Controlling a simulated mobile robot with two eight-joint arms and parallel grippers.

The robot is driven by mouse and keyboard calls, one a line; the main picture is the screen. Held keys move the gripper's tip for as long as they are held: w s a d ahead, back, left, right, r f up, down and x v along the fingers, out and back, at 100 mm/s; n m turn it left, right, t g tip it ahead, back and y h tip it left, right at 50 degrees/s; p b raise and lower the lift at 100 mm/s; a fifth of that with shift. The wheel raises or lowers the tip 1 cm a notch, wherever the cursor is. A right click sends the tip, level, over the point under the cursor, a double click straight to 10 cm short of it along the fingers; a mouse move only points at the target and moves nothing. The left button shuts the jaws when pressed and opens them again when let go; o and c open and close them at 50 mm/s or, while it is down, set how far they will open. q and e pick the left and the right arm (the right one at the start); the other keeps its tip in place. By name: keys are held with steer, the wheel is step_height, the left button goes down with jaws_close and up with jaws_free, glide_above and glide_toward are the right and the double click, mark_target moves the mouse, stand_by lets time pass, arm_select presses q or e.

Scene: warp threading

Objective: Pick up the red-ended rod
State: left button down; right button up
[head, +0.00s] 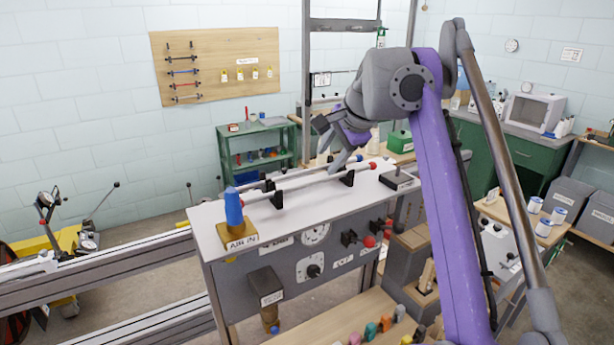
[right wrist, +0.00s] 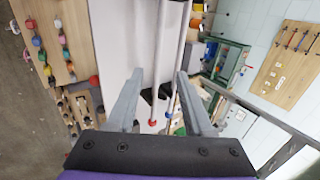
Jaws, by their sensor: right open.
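The red-ended rod (head: 318,180) lies across black holders on the white-topped machine in the head view, its red tip pointing right. In the right wrist view the red-ended rod (right wrist: 157,70) runs lengthwise between my fingers, with its red tip towards the palm. Beside it is a similar rod with a blue tip (right wrist: 168,115). My right gripper (head: 338,165) is over the rod near its red end. In the right wrist view my right gripper (right wrist: 160,73) is open, its fingers apart on either side of the rods. My left gripper is out of view.
A blue cone (head: 234,210) stands on a wooden block at the machine's left end. A dark box (head: 397,180) sits at its right end. Red-knobbed levers (head: 369,241) jut from its front. A green shelf (head: 258,148) and a wall board (head: 215,65) are behind.

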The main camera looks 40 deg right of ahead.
mark_target(314, 182)
steer(key=f, duration=0.2)
steer(key=w+f, duration=0.1)
steer(key=shift+w+f+b, duration=0.2)
steer(key=shift+f+b, duration=0.15)
steer(key=shift+w+f, duration=0.2)
steer(key=shift+w, duration=0.05)
steer(key=x, duration=0.5)
steer(key=shift+w+d, duration=0.15)
steer(key=shift+w, duration=0.05)
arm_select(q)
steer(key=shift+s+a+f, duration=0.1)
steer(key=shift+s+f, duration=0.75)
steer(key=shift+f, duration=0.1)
arm_select(e)
jaws_close()
steer(key=shift+r, duration=0.1)
